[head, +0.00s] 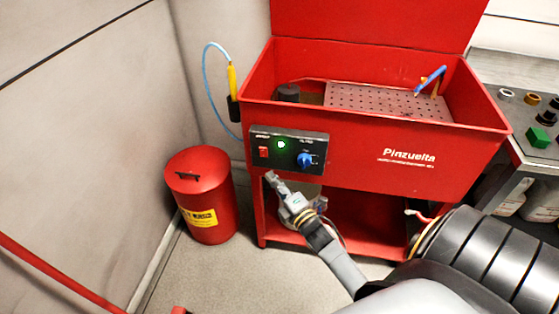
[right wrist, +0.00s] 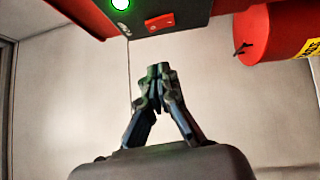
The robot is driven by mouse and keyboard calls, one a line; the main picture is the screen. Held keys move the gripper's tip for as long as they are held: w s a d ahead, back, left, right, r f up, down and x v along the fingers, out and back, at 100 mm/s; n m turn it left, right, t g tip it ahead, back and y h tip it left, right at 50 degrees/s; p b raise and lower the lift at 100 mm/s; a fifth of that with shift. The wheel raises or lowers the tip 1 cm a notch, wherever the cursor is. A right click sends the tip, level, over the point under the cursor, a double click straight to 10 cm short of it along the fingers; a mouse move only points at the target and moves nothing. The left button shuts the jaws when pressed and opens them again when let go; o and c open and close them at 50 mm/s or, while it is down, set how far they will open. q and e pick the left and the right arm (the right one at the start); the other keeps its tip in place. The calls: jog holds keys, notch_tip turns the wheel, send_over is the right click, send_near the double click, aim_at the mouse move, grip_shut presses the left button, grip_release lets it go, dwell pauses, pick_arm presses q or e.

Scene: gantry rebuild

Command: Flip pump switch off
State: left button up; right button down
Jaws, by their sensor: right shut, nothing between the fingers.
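The pump switch is a red rocker (head: 263,152) at the left of the dark control panel (head: 290,139) on the front of the red parts washer. A green lamp (head: 281,144) next to it is lit. In the right wrist view the red switch (right wrist: 159,22) and the lit green lamp (right wrist: 121,4) show at the top edge. My right gripper (head: 270,177) is shut and empty, just below the panel and apart from the switch. It also shows in the right wrist view (right wrist: 159,71), fingertips together. My left gripper is not in view.
A blue knob (head: 305,160) is at the panel's right. The red washer tub (head: 420,150) spreads above and right. A red lidded bin (head: 203,195) stands left of the washer, near the wall. A bench (head: 530,125) with small parts is at the far right.

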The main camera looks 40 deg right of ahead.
aim_at(262, 150)
jog(key=shift+w+d+r+b, duration=0.15)
jog(key=shift+w+d+b, duration=0.3)
jog(key=shift+w, duration=0.75)
jog(key=shift+w+d+r+b, duration=0.15)
jog(key=shift+w+d+b, duration=0.15)
jog(key=shift+w+d, duration=0.65)
jog(key=shift+w+d+r+b, duration=0.15)
jog(key=shift+w+d+b, duration=0.15)
jog(key=shift+w, duration=1.2)
jog(key=shift+w+d+r, duration=0.2)
jog(key=shift+w+d, duration=0.05)
jog(key=shift+s+a, duration=0.1)
